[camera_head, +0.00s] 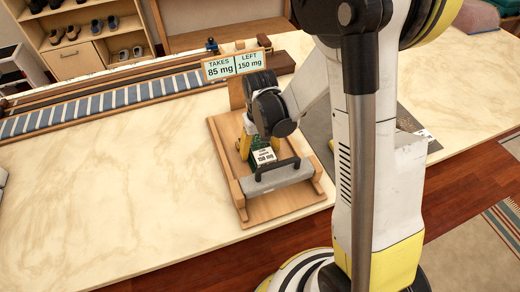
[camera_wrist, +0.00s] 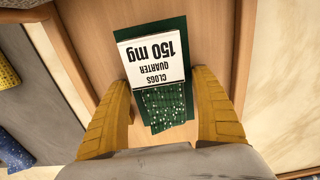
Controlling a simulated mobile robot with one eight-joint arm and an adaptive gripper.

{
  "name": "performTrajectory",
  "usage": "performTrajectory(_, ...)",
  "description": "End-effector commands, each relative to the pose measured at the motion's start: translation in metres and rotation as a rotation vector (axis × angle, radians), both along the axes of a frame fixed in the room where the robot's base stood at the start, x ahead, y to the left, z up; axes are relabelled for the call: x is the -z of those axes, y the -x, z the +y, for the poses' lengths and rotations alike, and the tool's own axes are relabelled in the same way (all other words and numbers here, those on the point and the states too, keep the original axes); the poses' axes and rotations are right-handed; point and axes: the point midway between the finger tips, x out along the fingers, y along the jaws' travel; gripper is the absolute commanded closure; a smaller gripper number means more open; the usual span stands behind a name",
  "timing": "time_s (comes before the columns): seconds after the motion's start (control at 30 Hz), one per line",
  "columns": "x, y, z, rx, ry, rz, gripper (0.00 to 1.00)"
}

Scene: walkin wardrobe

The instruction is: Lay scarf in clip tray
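A wooden tray (camera_head: 226,172) with raised side rails lies on the pale marble-look counter. A grey bar with a black handle (camera_head: 277,180) spans its near end. My gripper (camera_wrist: 165,112) points down over the tray, its yellow fingers apart. Between them is a small green cloth with pale dots (camera_wrist: 165,108), perhaps the scarf; gaps show on both sides. The cloth is at the edge of a white label block (camera_wrist: 155,60) reading "CLOGS QUARTER 150 mg", over a dark green patch (camera_wrist: 178,32). In the head view the label (camera_head: 264,156) shows below my gripper.
A grey mat (camera_head: 318,125) lies right of the tray, with yellow (camera_wrist: 8,75) and blue (camera_wrist: 14,152) patterned pieces. A long striped rack (camera_head: 100,103) runs along the back.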

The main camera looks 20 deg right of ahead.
Motion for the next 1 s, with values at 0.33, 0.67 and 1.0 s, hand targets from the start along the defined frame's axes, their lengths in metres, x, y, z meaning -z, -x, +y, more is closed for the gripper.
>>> performTrajectory(0.33,-0.023,0.0,0.0,0.0,0.0,0.0,0.25)
performTrajectory(0.67,-0.097,0.0,0.0,0.0,0.0,0.0,0.25)
performTrajectory(1.0,-0.139,0.006,0.0,0.0,0.0,-0.032,0.25)
